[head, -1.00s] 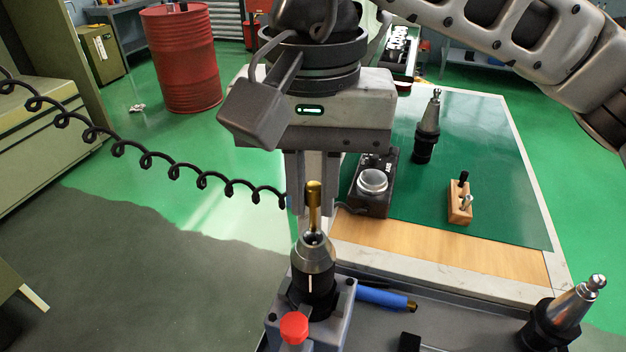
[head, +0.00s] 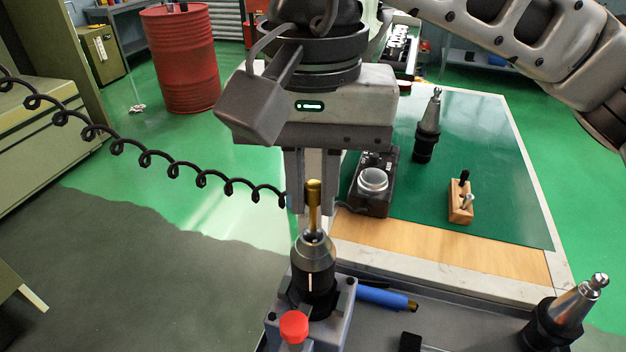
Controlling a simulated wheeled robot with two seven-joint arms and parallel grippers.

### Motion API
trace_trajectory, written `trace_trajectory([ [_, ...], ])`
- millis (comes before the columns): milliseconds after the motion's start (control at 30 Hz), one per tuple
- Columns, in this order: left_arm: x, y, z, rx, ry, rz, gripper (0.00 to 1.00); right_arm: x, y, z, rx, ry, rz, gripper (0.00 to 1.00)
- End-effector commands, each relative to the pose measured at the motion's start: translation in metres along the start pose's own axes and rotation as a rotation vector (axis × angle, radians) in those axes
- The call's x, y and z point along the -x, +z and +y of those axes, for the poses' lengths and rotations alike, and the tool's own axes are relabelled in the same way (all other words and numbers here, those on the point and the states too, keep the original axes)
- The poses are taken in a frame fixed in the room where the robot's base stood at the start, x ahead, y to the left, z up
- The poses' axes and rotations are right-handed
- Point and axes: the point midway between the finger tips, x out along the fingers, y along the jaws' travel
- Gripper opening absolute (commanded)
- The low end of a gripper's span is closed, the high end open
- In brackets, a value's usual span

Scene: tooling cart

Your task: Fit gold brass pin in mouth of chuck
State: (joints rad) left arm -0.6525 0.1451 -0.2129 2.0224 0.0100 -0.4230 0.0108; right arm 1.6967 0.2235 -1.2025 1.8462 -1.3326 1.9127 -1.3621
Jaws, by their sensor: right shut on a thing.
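The gold brass pin (head: 314,207) is upright, its lower end at the mouth of the chuck (head: 314,255). I cannot tell whether the tip is inside the mouth or just above it. The chuck stands upright in a grey holder (head: 338,322) with a red knob (head: 294,325). My right gripper (head: 314,203) points down from above and is shut on the pin, its fingers either side of the pin's upper part. My left gripper is not in view.
A blue-handled tool (head: 382,298) lies right of the holder. A tapered tool holder (head: 565,315) stands at lower right, another (head: 429,128) on the green mat (head: 500,150). A dark device with a round silver cup (head: 373,181) and a small wooden block (head: 461,204) are also there. A coiled cable (head: 146,160) hangs at left.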

Motion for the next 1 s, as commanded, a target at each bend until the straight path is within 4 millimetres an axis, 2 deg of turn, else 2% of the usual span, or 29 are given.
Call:
trace_trajectory([
  [1000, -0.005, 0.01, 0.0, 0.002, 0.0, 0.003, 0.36, -0.016, 0.0, 0.0, 0.0, 0.0, 0.0, 0.0],
])
